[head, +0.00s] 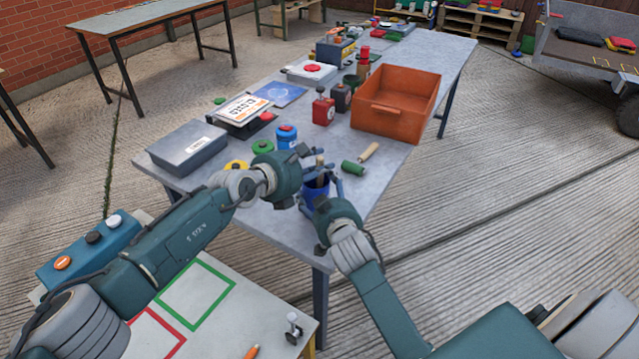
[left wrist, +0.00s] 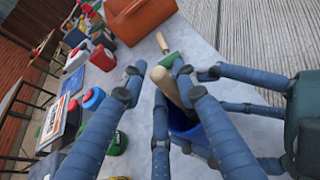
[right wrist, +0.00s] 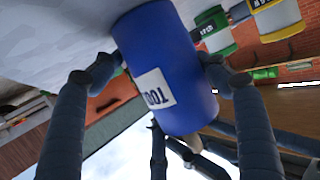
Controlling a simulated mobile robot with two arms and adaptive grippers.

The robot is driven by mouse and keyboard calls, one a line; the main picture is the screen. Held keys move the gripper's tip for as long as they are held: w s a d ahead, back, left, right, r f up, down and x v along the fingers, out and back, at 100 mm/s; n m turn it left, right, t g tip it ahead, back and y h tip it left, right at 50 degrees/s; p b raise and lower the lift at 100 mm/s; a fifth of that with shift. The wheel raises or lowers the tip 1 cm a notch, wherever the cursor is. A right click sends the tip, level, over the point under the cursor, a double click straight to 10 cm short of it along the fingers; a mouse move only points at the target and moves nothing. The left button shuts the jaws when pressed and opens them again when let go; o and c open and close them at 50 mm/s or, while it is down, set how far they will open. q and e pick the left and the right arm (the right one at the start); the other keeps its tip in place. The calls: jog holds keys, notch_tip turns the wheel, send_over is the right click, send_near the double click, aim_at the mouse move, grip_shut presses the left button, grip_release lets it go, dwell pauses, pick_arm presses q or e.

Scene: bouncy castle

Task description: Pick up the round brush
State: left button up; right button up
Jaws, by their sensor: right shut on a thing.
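A blue pot (head: 316,192) with a white label stands at the near end of the grey table. My right gripper (right wrist: 158,75) is shut on it, with fingers on both sides. A wooden-handled tool (left wrist: 165,84) sticks up out of the pot; its lower end is hidden, so I cannot tell whether it is the round brush. My left gripper (left wrist: 156,74) is open above the pot, its fingers apart on either side of the handle. A green piece (head: 353,168) and a wooden handle (head: 369,151) lie together on the table just beyond the pot.
An orange crate (head: 397,98) stands behind the pot. A grey box (head: 187,148), blue can (head: 286,138), green can (head: 263,147) and yellow item (head: 236,166) are to the left. A red bottle (head: 323,108) stands further back. The table's right edge is close to the pot.

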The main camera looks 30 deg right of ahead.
pick_arm(q)
jog(key=shift+d, duration=0.1)
pick_arm(e)
jog(key=shift+f, duration=0.1)
pick_arm(q)
grip_shut()
jog(key=shift+w, duration=0.1)
notch_tip(320, 180, up, 18)
dwell(0.5)
pick_arm(e)
jog(key=o, duration=1.5)
pick_arm(q)
jog(key=shift+f, duration=0.1)
